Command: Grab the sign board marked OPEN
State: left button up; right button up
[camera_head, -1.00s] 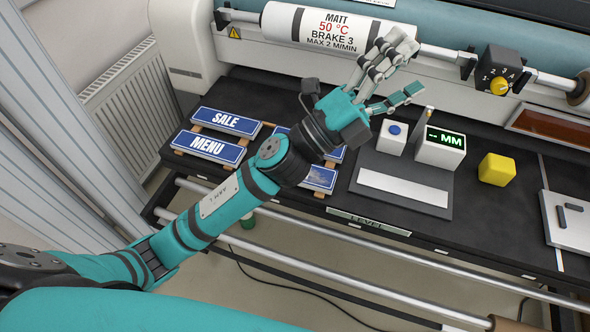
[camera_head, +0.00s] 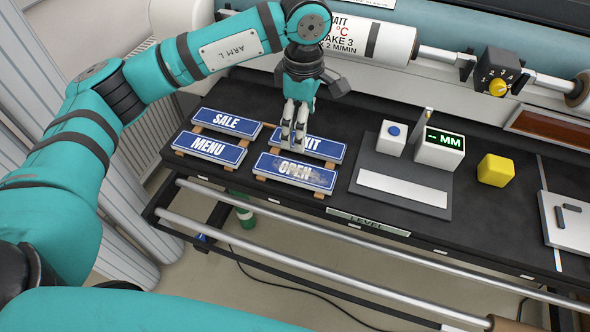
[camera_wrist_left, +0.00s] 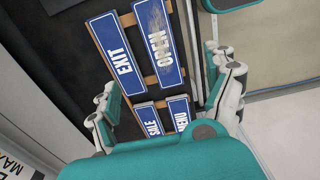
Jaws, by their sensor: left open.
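The blue sign board marked OPEN (camera_head: 312,178) lies flat on wooden strips at the front right of a group of signs. Its face has a pale, worn smudge across the lettering, and it also shows in the left wrist view (camera_wrist_left: 165,70). My left gripper (camera_head: 293,138) points down above the signs, fingers apart and empty. In the head view its fingers cover the left end of the EXIT sign (camera_head: 325,150) and end just behind the OPEN board. In the left wrist view the gripper (camera_wrist_left: 160,88) has its fingers spread to either side of the signs. My right gripper is out of view.
The SALE sign (camera_head: 225,122) and MENU sign (camera_head: 208,147) lie to the left. To the right are a dark plate (camera_head: 440,185), a white box with a green display (camera_head: 440,155) and a yellow cube (camera_head: 496,170). Metal rails (camera_head: 300,222) run along the front.

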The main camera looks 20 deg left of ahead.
pick_arm(q)
jog(key=p, duration=0.3)
send_over(297, 170)
jog(key=d, duration=0.1)
notch_tip(297, 170, down, 10)
jog(key=shift+s+f, duration=0.1)
jog(key=shift+f, duration=0.05)
jog(key=f+p, duration=0.1)
jog(key=f, duration=0.1)
jog(key=a+f+p, duration=0.1)
jog(key=f, duration=0.1)
jog(key=shift+f, duration=0.7)
jog(key=c, duration=1.3)
jog(key=shift+c, duration=0.2)
jog(key=shift+r, duration=0.15)
